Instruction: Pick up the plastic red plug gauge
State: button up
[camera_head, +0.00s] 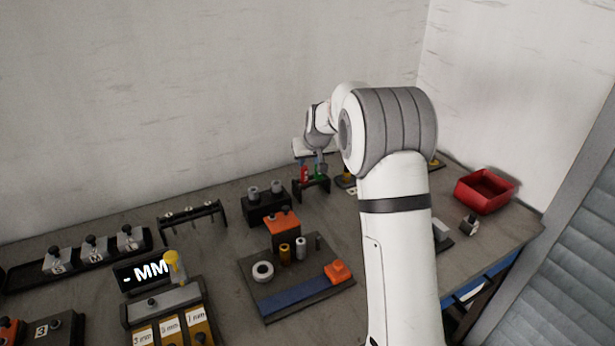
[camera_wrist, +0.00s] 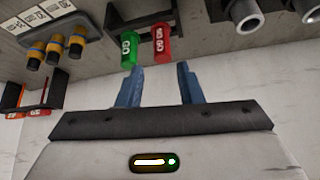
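The red plug gauge (camera_wrist: 162,43) hangs in a dark rack beside a green plug gauge (camera_wrist: 130,48) in the wrist view. Both carry white markings. My gripper (camera_wrist: 158,80) is open and empty. Its two blue fingers point toward the gauges. The red gauge lies between the finger directions, a little beyond the tips, and the green one lines up with the left finger. In the head view the red gauge (camera_head: 304,174) shows beside the green gauge (camera_head: 319,171) in the small black rack (camera_head: 313,190). My arm and wrist are just above and behind them, and the fingertips are hard to make out there.
A black block with two grey cylinders (camera_head: 264,206) stands left of the rack. A fixture plate (camera_head: 258,268) with rings and orange blocks lies in front. A red bin (camera_head: 486,190) is at the right. Orange-and-black plugs (camera_wrist: 55,47) show left in the wrist view.

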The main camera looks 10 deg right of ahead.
aim_at(305, 167)
jog(key=p+x, duration=0.1)
jog(key=x, duration=0.7)
jog(key=shift+w+a+p, duration=0.15)
jog(key=shift+w+p, duration=0.15)
jog(key=shift+c, duration=0.2)
grip_shut()
